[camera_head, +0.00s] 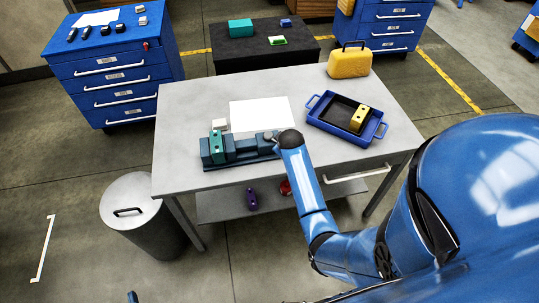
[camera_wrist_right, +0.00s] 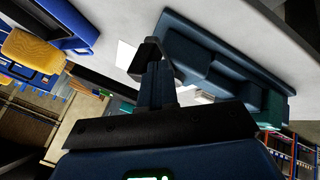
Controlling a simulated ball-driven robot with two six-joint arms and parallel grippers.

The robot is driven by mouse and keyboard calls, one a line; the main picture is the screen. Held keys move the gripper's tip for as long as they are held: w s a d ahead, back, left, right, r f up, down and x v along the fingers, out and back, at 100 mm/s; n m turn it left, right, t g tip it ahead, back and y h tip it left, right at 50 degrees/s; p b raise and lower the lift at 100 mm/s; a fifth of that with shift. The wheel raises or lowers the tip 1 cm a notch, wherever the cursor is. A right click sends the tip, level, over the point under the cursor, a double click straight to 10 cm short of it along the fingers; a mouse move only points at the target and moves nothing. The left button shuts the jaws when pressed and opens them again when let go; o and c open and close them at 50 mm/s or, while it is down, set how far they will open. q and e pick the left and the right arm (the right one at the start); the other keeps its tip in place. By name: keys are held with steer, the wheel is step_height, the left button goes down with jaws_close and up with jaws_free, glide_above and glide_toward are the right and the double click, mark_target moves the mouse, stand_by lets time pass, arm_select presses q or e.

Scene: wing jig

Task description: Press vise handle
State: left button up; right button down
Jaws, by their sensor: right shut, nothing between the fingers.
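A dark blue-grey vise (camera_head: 245,150) stands at the front of the grey table (camera_head: 185,104), with a green block (camera_head: 216,147) at its left end. My right gripper (camera_head: 271,138) is shut and empty at the vise's right end. In the head view my arm and gripper cover that end, so I cannot make out the handle. In the right wrist view the shut fingers (camera_wrist_right: 152,58) lie close beside the vise body (camera_wrist_right: 215,62); whether they touch it I cannot tell. My left gripper is not in view.
A white sheet (camera_head: 262,113) and a small white block (camera_head: 219,124) lie behind the vise. A blue tray (camera_head: 315,118) holding a yellow block (camera_head: 359,118) is to the right, with a yellow case (camera_head: 349,63) behind. A grey bin (camera_head: 131,205) stands left of the table.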

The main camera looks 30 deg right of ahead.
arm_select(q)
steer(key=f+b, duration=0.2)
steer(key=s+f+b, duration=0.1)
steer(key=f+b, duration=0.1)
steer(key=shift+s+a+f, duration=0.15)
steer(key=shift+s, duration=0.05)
arm_select(e)
steer(key=w+d+n+y, duration=0.3)
steer(key=d+n, duration=0.2)
steer(key=d, duration=0.1)
steer(key=shift+d+t, duration=0.3)
steer(key=shift+t, duration=0.1)
steer(key=shift+r, duration=0.1)
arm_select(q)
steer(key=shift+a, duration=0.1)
arm_select(e)
steer(key=shift+w+d+r, duration=0.1)
steer(key=shift+r, duration=0.1)
